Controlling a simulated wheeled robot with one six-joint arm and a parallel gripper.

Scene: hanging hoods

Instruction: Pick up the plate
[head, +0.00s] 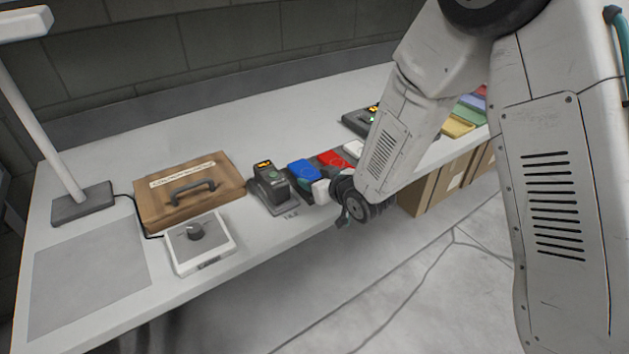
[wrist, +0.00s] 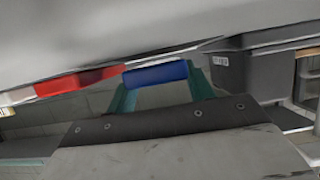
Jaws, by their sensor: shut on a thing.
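In the wrist view, my gripper (wrist: 157,79) has its two teal fingers on either side of a blue piece (wrist: 155,74), shut on it. This blue piece appears to be the plate. In the head view the blue piece (head: 304,169) is near the front edge of the bench, beside a red one. My gripper (head: 322,188) reaches to it from the right, partly hidden by my arm. I cannot tell whether the piece is clear of the bench.
A red piece (head: 334,159) is just right of the blue one. A dark device (head: 273,190) with an orange display is close on the left. A white dial box (head: 200,243), a brown case (head: 188,190) and a lamp (head: 82,203) stand farther left. The grey mat (head: 88,275) is bare.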

